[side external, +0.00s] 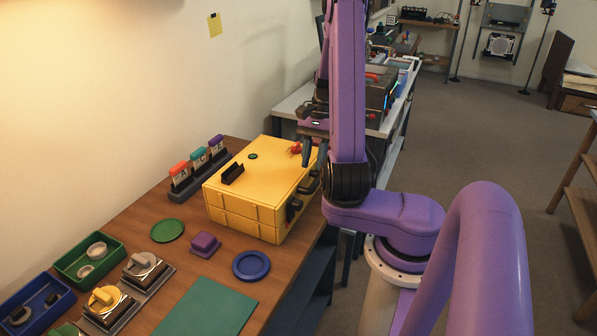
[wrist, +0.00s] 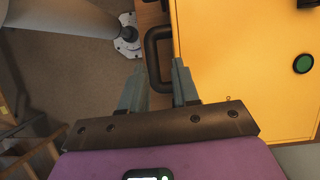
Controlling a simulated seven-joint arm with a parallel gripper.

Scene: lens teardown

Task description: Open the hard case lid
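The yellow hard case (side external: 245,205) stands on the wooden table with its lid shut. Its lid top has a black bracket and a green round button, and black latches and a handle are on its right-hand side. In the wrist view the yellow lid (wrist: 250,70) fills the right, with a black handle (wrist: 152,60) at its edge. My gripper (side external: 312,155) is above the case's right edge. In the wrist view my gripper (wrist: 160,80) has its two fingers apart, with the handle just beyond and partly between the tips. I cannot tell whether they touch it.
A purple block (side external: 205,243), a blue disc (side external: 251,265) and a green disc (side external: 167,230) lie in front. Green (side external: 62,268) and blue trays hold small parts at the left.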

